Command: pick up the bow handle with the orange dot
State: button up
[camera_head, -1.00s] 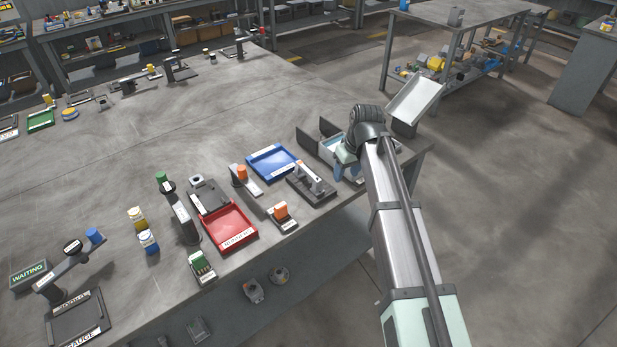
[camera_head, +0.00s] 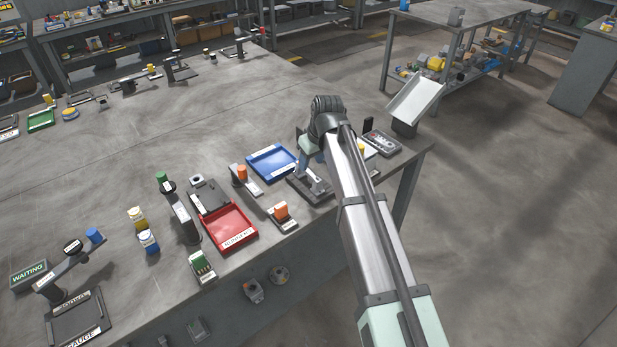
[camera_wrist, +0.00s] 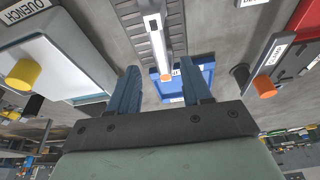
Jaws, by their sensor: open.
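A pale grey bow handle (camera_wrist: 162,50) lies on a dark ribbed rack (camera_wrist: 144,48) in the wrist view. It has a dark mark near its upper part and an orange dot (camera_wrist: 165,77) at its lower end. My gripper (camera_wrist: 160,67) is open and empty, with one blue finger to each side of the handle's line and apart from it. In the head view the handle (camera_head: 315,185) and rack are partly hidden by my arm. My gripper (camera_head: 308,155) is mostly hidden there too, just above and behind the rack.
A blue tray (camera_head: 272,161) lies left of the rack, with a red tray (camera_head: 229,229) further left. Stands with orange knobs (camera_head: 281,209) are close by. The white quench tank (camera_wrist: 58,60) with a yellow cylinder (camera_wrist: 23,74) stands beside the rack.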

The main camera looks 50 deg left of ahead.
aim_at(309, 171)
jog(key=shift+x, duration=2.9)
jog(key=shift+s+d+f, duration=0.1)
jog(key=shift+f, duration=0.2)
jog(key=shift+c, duration=0.4)
grip_shut()
